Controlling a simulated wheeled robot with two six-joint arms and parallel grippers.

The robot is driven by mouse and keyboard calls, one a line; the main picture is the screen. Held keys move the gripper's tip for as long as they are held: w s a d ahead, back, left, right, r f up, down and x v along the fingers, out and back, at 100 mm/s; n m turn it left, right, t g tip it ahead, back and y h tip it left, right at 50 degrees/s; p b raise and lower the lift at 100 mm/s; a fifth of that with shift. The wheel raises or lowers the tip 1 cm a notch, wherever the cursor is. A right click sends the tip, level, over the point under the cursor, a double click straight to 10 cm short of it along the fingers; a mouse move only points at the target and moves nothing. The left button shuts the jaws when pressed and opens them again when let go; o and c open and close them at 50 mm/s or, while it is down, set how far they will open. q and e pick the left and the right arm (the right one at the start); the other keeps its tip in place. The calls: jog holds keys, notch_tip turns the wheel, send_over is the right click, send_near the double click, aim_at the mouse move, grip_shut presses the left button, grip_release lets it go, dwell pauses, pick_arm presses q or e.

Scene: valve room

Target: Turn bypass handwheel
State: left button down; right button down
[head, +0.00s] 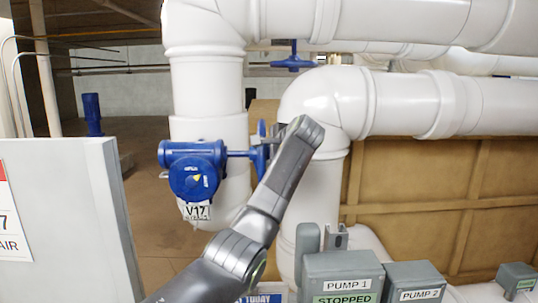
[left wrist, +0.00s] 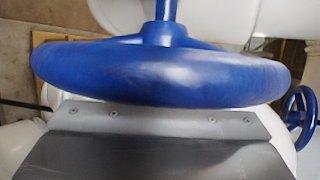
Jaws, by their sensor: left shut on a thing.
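A blue handwheel (head: 261,150) sits on the stem at the right of the blue valve body (head: 192,170) tagged V17 (head: 197,212). The wheel is seen nearly edge-on, and my left arm's end link covers part of it. In the left wrist view the blue rim (left wrist: 160,72) fills the upper middle, with its hub and stem above. My left gripper (left wrist: 160,118) shows there as a grey plate against the near side of the rim, shut on it. Its fingertips are hidden in the head view. My right gripper is in neither view.
Thick white pipes (head: 205,95) run behind the valve and across the top right. A grey panel (head: 75,200) stands at left. Grey boxes labelled PUMP 1 (head: 343,272), reading STOPPED, and PUMP 2 (head: 414,280) stand at lower right. Another blue handwheel (head: 293,62) is higher up.

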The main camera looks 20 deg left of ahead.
pick_arm(q)
jog(key=shift+m+g+h, duration=0.3)
jog(key=shift+g+h, duration=0.4)
jog(key=shift+g, duration=0.4)
jog(key=shift+f+g+h, duration=0.1)
jog(key=shift+g+h, duration=0.4)
jog(key=shift+g, duration=0.2)
jog(key=c, duration=0.9)
grip_release()
